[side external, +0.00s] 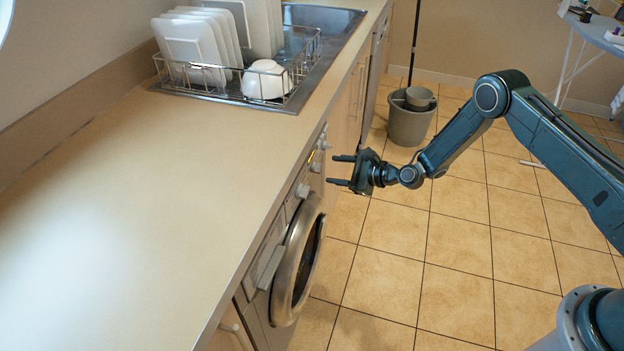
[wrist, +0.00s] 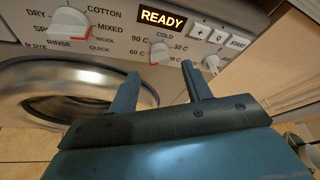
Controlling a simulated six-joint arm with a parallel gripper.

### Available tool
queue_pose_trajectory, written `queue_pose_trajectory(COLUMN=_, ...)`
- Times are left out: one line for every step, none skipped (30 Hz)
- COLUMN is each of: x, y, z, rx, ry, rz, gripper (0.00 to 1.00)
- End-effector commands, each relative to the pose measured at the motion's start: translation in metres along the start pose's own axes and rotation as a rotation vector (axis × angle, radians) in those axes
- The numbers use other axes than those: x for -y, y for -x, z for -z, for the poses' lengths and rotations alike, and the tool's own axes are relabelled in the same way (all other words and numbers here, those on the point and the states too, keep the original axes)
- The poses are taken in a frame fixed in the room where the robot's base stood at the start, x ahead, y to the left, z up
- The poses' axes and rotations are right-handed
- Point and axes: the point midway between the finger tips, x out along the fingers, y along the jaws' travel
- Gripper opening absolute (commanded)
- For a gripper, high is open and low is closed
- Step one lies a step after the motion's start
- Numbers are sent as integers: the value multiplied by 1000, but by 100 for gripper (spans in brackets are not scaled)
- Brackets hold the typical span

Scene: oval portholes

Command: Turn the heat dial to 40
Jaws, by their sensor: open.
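The heat dial (wrist: 158,50) is a small pale knob on the washing machine's panel, ringed by temperature labels including COLD, 30 C, 60 C and 90 C. The 40 label is not readable, and I cannot tell exactly where its pointer aims. In the side view, a pale knob (side external: 316,167) that appears to be this dial sticks out from the panel. My gripper (side external: 331,170) is open and empty, pointing at the panel just short of that knob. In the wrist view, my fingertips (wrist: 156,76) lie below and to either side of the dial, apart from it.
A larger programme dial (wrist: 68,22) with a red mark sits left of the heat dial. A display (wrist: 163,18) reads READY, with buttons (wrist: 219,36) to its right. The round door (side external: 297,260) bulges below the panel.

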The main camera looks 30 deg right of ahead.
Motion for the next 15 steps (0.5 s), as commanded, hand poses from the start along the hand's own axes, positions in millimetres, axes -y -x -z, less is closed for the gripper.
queue_pose_trajectory(x=-1, y=-6, z=0, rx=0, ry=2, rz=-1, gripper=49)
queue_pose_trajectory(x=-1, y=-9, z=0, rx=0, ry=1, rz=-1, gripper=49)
queue_pose_trajectory(x=-1, y=-13, z=0, rx=1, ry=2, rz=-1, gripper=49)
queue_pose_trajectory(x=-1, y=-16, z=0, rx=1, ry=2, rz=-1, gripper=49)
queue_pose_trajectory(x=-1, y=-19, z=0, rx=1, ry=2, rz=-1, gripper=49)
queue_pose_trajectory(x=0, y=-23, z=0, rx=1, ry=1, rz=0, gripper=49)
queue_pose_trajectory(x=-1, y=-26, z=0, rx=0, ry=1, rz=0, gripper=49)
queue_pose_trajectory(x=0, y=-28, z=0, rx=0, ry=2, rz=0, gripper=49)
queue_pose_trajectory(x=0, y=-31, z=0, rx=0, ry=1, rz=0, gripper=49)
queue_pose_trajectory(x=0, y=-34, z=0, rx=1, ry=1, rz=-1, gripper=49)
queue_pose_trajectory(x=0, y=-36, z=0, rx=1, ry=2, rz=-1, gripper=49)
queue_pose_trajectory(x=0, y=-38, z=0, rx=0, ry=2, rz=-1, gripper=49)
queue_pose_trajectory(x=-1, y=-40, z=0, rx=0, ry=1, rz=-1, gripper=49)
queue_pose_trajectory(x=-1, y=-42, z=0, rx=0, ry=1, rz=-1, gripper=49)
queue_pose_trajectory(x=0, y=-43, z=0, rx=0, ry=1, rz=-1, gripper=49)
